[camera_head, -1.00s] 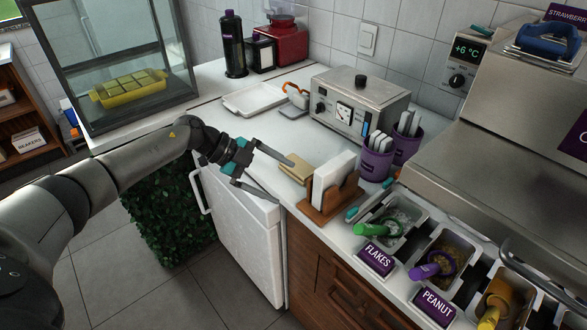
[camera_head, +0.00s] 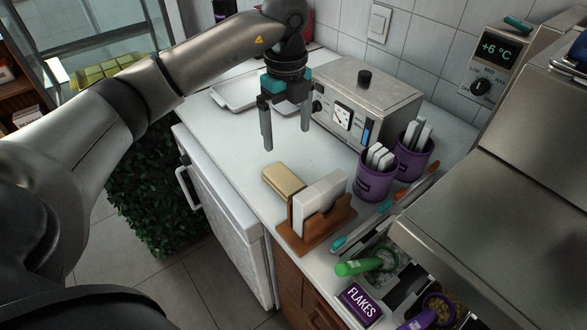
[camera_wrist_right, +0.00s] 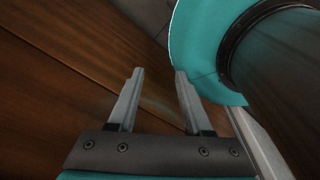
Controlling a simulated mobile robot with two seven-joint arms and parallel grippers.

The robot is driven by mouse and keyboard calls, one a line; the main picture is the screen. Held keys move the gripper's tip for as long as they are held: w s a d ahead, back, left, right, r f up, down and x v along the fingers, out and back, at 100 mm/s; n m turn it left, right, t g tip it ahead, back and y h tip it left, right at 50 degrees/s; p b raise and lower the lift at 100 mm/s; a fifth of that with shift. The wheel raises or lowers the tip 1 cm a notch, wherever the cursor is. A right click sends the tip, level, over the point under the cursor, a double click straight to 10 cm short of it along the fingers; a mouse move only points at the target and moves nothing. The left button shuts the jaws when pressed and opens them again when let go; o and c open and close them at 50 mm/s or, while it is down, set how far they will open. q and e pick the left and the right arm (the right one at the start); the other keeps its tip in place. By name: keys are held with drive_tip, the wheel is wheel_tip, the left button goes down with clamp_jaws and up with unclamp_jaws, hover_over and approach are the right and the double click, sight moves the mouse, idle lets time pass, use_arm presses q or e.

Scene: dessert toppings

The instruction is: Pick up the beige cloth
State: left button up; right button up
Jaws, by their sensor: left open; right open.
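The beige cloth (camera_head: 283,181) is a small folded block lying on the white counter, just behind the wooden holder in the head view. My left gripper (camera_head: 281,147) points down above the counter, behind the cloth. Its two fingers are apart with nothing between them, and it does not touch the cloth. My right gripper (camera_wrist_right: 153,80) shows only in its wrist view, open and empty, in front of brown wood panels. The cloth is not in that wrist view.
A wooden holder (camera_head: 315,228) with white napkins (camera_head: 319,200) stands right beside the cloth. Purple cups (camera_head: 375,182) and a steel appliance (camera_head: 362,105) stand to the right and behind. A white tray (camera_head: 236,98) lies at the back. Topping bins with scoops, one green (camera_head: 358,267), are at the front right.

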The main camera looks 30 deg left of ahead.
use_arm(q)
approach(287, 180)
drive_tip(key=shift+s+d+b, duration=0.15)
drive_tip(key=shift+s+b, duration=0.15)
drive_tip(key=shift+b, duration=0.05)
wheel_tip(287, 180, down, 4)
drive_tip(key=shift+w+r, duration=0.1)
drive_tip(key=shift+r, duration=0.05)
drive_tip(key=shift+f+b, duration=0.3)
drive_tip(key=shift+f, duration=0.4)
drive_tip(key=f+b, duration=0.1)
drive_tip(key=f, duration=0.3)
drive_tip(key=shift+w+f, duration=0.15)
drive_tip(key=shift+w, duration=0.05)
drive_tip(key=c, duration=1.2)
drive_tip(key=shift+c, duration=0.2)
use_arm(e)
drive_tip(key=s+f, duration=0.2)
drive_tip(key=shift+s+f, duration=0.2)
drive_tip(key=shift+s, duration=0.1)
use_arm(q)
drive_tip(key=shift+r, duration=0.2)
wheel_tip(287, 180, up, 20)
drive_tip(key=p, duration=0.3)
use_arm(e)
wheel_tip(287, 180, up, 3)
drive_tip(key=shift+f, duration=0.1)
